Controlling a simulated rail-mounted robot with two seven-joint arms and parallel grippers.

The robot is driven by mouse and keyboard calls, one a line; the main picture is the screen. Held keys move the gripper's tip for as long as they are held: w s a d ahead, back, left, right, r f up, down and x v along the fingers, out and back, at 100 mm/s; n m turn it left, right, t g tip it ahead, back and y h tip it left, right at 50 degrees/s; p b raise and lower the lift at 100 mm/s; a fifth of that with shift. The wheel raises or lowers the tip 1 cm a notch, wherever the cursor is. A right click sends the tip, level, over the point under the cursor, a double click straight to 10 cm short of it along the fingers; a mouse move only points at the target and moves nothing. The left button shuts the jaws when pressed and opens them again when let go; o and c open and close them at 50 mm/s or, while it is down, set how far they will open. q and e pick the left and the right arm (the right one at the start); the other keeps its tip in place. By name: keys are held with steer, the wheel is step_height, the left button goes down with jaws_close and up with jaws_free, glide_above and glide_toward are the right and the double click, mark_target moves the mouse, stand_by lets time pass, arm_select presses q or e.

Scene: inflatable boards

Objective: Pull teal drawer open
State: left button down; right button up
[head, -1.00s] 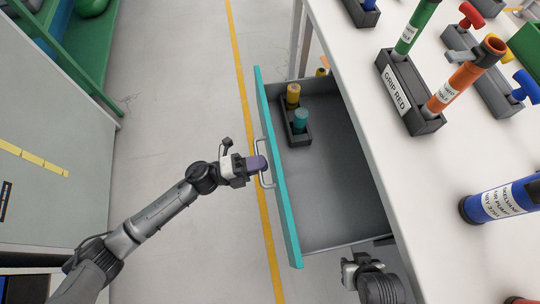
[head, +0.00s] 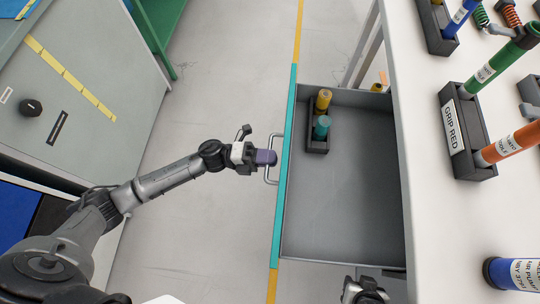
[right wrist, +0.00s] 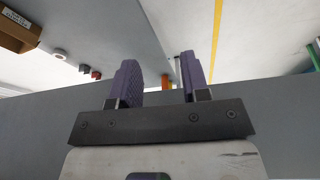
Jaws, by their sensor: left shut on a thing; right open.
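The teal drawer (head: 284,190) stands pulled out from under the white workbench in the head view. Its grey inside shows, with a dark holder (head: 318,142) at the far end bearing a yellow-topped and a teal-topped cylinder. My left gripper (head: 270,158) is shut on the drawer's metal handle (head: 272,178), at the front panel's outer side. My right gripper (head: 365,290) is low in the head view by the drawer's near end, its fingers mostly hidden there. In the right wrist view its purple fingers (right wrist: 158,80) are apart with nothing held between them.
The white workbench (head: 440,230) on the right carries a dark "GRIP RED" block (head: 455,140) with green and orange tubes, and a blue cylinder (head: 515,272). A grey cabinet (head: 90,80) stands at left. Open floor (head: 225,80) lies between cabinet and drawer.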

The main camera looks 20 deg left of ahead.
arm_select(q)
steer(key=c, duration=1.2)
jaws_free()
steer(key=p+v, duration=0.2)
steer(key=v, duration=1.1)
steer(key=shift+a, duration=0.4)
steer(key=shift+s, duration=0.1)
